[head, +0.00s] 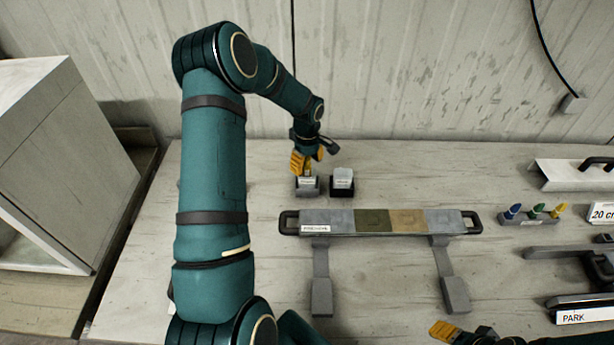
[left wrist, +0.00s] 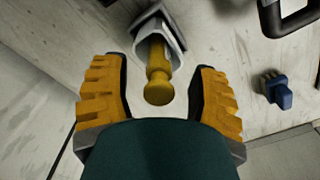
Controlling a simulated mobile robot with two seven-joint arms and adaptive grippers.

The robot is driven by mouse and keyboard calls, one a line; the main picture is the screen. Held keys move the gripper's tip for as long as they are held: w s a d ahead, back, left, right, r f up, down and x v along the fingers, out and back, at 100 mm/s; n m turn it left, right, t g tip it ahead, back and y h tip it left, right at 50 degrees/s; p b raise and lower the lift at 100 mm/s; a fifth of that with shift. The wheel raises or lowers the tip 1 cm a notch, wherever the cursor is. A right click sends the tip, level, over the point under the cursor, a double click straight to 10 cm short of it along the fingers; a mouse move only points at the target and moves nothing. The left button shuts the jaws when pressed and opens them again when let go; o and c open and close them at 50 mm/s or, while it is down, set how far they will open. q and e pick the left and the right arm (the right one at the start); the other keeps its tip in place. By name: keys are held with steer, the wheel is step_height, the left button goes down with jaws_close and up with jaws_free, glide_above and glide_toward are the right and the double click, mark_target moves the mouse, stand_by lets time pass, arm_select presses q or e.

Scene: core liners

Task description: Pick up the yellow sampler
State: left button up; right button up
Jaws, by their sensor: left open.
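The yellow sampler (left wrist: 158,85) stands in a small pale-lined holder (left wrist: 141,50), its rounded knob end toward the left wrist camera. In the head view the holder (head: 307,190) is grey with a white label, near the back of the bench, and the sampler is mostly hidden by the gripper. My left gripper (head: 311,160) is open just above the holder. In the left wrist view its orange fingers (left wrist: 158,100) are on either side of the sampler's knob, with gaps on both sides. My right gripper (head: 447,330) shows only in part at the bottom edge.
A black holder with a white cup (head: 343,180) stands just right of the sampler's holder. A long tray (head: 335,223) with coloured sections lies in front. A rack with blue, green and yellow pieces (head: 535,218) is at the right. A large grey box (head: 50,150) stands left.

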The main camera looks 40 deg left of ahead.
arm_select(q)
step_height(320, 180, down, 2)
steer(key=shift+f, duration=0.25)
jaws_close()
step_height(320, 180, up, 10)
stand_by(0.7)
